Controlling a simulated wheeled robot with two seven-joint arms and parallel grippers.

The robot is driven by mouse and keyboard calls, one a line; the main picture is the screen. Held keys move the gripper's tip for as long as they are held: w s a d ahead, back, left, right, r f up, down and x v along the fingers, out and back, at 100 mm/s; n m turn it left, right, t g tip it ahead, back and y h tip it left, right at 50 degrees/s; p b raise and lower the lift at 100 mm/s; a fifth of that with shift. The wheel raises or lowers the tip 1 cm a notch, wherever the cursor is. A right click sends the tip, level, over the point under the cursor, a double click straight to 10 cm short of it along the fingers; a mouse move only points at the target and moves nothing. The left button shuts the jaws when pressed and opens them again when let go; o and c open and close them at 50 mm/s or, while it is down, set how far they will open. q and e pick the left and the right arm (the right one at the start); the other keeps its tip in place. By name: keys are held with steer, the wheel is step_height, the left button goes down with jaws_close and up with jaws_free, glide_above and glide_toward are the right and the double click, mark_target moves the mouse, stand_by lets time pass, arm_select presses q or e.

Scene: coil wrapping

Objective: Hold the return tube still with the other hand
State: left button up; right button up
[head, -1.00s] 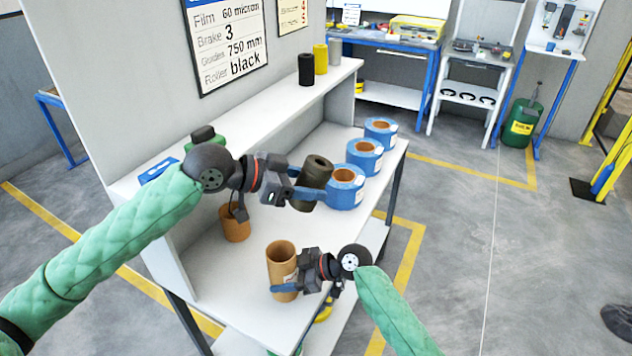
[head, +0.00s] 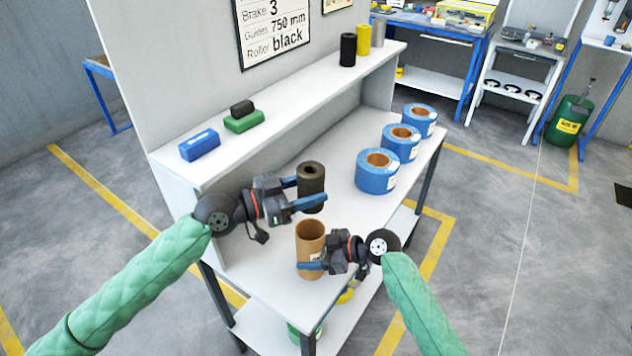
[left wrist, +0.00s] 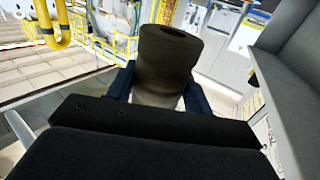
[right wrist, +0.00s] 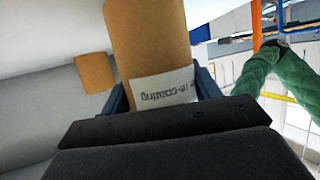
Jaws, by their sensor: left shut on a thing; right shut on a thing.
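The return tube (head: 310,240) is an open brown cardboard cylinder, upright near the front end of the bench. My right gripper (head: 312,264) is shut on its lower part. In the right wrist view the tube (right wrist: 148,45) carries a white label with "re-coating" on it, between the two blue fingers. My left gripper (head: 308,196) is shut on a black roll (head: 311,174), upright and just behind the tube's mouth in the head view. In the left wrist view the black roll (left wrist: 168,62) sits between the fingers. Whether the tube touches the bench is unclear.
Three blue rolls (head: 376,172) stand along the bench's right side. A second brown tube (right wrist: 95,72) shows in the right wrist view. The shelf (head: 290,112) holds a blue box (head: 200,145), a green block (head: 244,121) and, farther back, a black roll (head: 348,50) and a yellow roll (head: 363,40).

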arm_select(q)
steer(key=shift+a+f, duration=0.1)
steer(key=shift+f, duration=5.75)
steer(key=o, duration=1.4)
steer(key=shift+a, duration=0.1)
steer(key=v, duration=1.2)
steer(key=shift+f, duration=0.1)
